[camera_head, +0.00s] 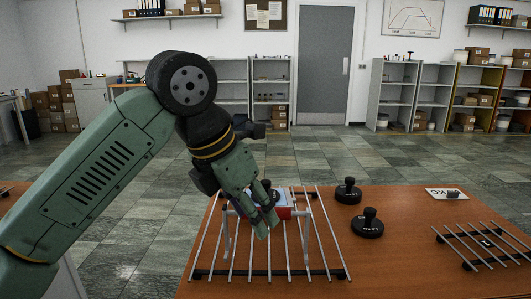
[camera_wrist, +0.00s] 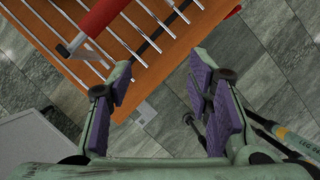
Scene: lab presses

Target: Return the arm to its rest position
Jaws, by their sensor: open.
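My green arm reaches from the lower left in the head view. My gripper (camera_head: 258,212) hangs at its end over the left part of a metal rod rack on the brown table. In the wrist view my gripper (camera_wrist: 161,78) has its purple-padded fingers spread apart with nothing between them. Below them show the table's corner and the tiled floor. A red object with a grey metal part (camera_wrist: 100,22) is on or just above the rack rods, beyond the left finger. In the head view a red and white piece (camera_head: 284,212) shows beside the fingers, partly hidden by them.
The rod rack (camera_head: 318,248) covers the table's near left. Two black knobbed weights (camera_head: 367,224) (camera_head: 348,192) stand right of it. A second rack (camera_head: 484,244) and a white labelled plate (camera_head: 447,194) are farther right. Bare tabletop (camera_head: 400,270) lies between the racks.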

